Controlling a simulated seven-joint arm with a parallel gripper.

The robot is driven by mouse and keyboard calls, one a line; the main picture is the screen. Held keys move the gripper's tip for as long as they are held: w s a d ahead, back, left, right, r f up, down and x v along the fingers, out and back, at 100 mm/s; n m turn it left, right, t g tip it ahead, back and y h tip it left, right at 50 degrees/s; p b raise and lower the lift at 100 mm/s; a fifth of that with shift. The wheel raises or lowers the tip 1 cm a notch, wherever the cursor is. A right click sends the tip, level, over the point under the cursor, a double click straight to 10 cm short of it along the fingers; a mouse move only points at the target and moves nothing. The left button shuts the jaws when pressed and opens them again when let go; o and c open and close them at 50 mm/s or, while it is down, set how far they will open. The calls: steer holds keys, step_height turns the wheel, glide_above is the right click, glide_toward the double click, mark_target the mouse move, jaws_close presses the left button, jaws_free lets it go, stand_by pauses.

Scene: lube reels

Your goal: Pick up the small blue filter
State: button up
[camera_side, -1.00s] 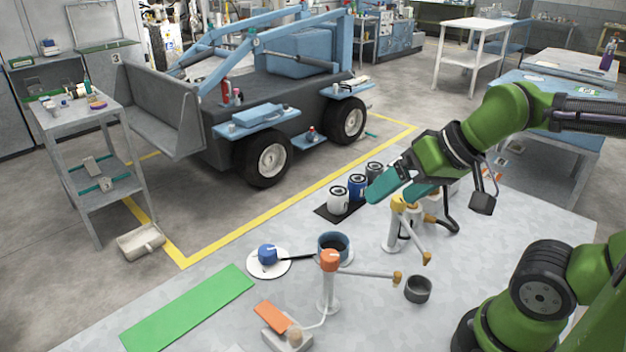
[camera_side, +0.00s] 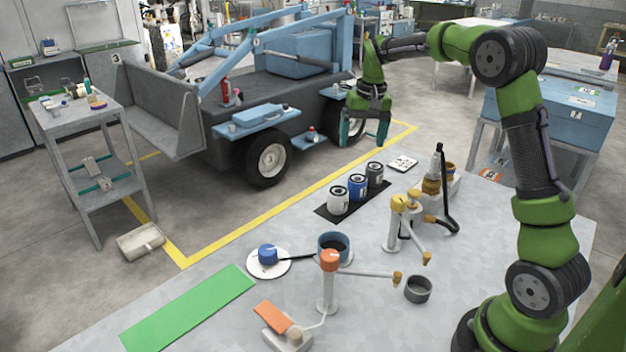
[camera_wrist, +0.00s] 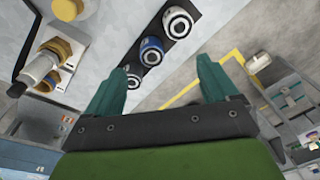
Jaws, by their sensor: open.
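The small blue filter (camera_side: 357,188) stands upright on a dark mat (camera_side: 324,212), between a white filter (camera_side: 338,200) and a grey filter (camera_side: 375,174). In the wrist view the blue filter (camera_wrist: 151,50) is the middle one of the row, ahead of the fingers. My gripper (camera_side: 365,142) hangs with its fingers pointing down, above and behind the row of filters. It is open and empty; its two teal fingers also show wide apart in the wrist view (camera_wrist: 160,85). One filter is partly hidden by a finger in the wrist view.
Pump stands with a yellow cap (camera_side: 398,203) and an orange cap (camera_side: 330,261) rise from the table. A blue cup (camera_side: 333,247), a grey cup (camera_side: 418,289) and a green mat (camera_side: 188,307) lie nearer. A white card (camera_side: 403,163) lies right of the filters.

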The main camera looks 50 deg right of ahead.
steer(key=w+d+f+g, duration=0.1)
steer(key=w+d+f, duration=0.15)
steer(key=d, duration=0.25)
glide_above(358, 178)
steer(key=shift+m, duration=0.3)
step_height(358, 178, down, 8)
steer(key=shift+s+r, duration=0.1)
steer(key=shift+f, duration=3.05)
steer(key=shift+c, duration=0.3)
